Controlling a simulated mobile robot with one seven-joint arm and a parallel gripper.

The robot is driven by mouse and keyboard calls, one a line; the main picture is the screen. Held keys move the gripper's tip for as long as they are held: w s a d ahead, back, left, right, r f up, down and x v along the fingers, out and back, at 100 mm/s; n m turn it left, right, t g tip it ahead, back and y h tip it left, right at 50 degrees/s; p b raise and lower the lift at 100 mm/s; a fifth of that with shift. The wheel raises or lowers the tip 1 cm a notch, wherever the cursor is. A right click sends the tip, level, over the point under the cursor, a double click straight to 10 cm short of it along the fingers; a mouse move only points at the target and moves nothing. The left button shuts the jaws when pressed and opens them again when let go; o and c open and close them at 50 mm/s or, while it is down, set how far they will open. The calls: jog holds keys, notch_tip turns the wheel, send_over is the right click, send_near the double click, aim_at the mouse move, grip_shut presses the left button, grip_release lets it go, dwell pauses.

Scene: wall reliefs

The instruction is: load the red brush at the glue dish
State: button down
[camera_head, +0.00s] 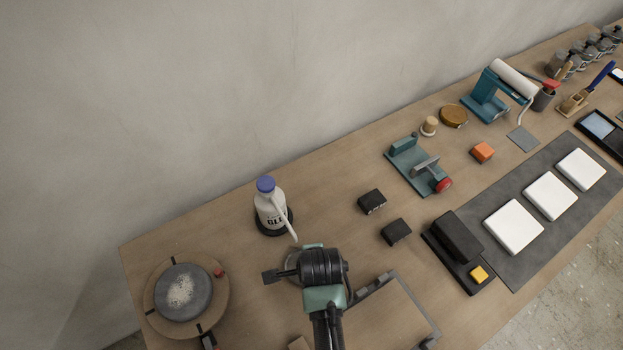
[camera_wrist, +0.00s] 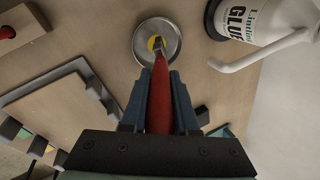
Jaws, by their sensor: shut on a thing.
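I cannot tell whether the tip touches the dish's floor. In the head view my arm and wrist stand over the dish, whose rim (camera_head: 288,265) shows only in part; the brush and fingers are hidden there. The white glue bottle (camera_head: 269,205) with a blue cap stands just behind the dish, and in the wrist view (camera_wrist: 262,18) at top right.
A round turntable (camera_head: 217,300) with a grey disc is at the left. A framed board (camera_head: 385,315) lies right of my arm. Two dark blocks (camera_head: 372,201) (camera_head: 396,232), a teal clamp fixture (camera_head: 405,165) and white tiles (camera_head: 513,227) on a dark mat are farther right.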

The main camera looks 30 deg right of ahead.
jog(key=shift+f+b, duration=0.3)
jog(key=shift+f, duration=0.2)
jog(key=shift+s+f, duration=0.1)
dwell(1.5)
notch_tip(320, 180, up, 7)
jog(key=p, duration=0.7)
jog(key=shift+p, duration=0.35)
dwell(0.5)
jog(key=shift+w+a+f+n+b, duration=0.2)
jog(key=shift+a+f+n+b, duration=0.1)
jog(key=shift+n+b, duration=0.25)
jog(key=a+f+n+g+y+b, duration=0.1)
jog(key=a+f+n+y+b, duration=0.1)
jog(key=a+n+b, duration=0.4)
jog(key=w+a+f+n+g+y+b, duration=0.1)
jog(key=a+n+b, duration=0.5)
jog(key=n, duration=0.9)
jog(key=shift+a+f+g+y+b, duration=0.2)
jog(key=shift+f+g+y+b, duration=0.15)
jog(key=shift+g+y+b, duration=0.5)
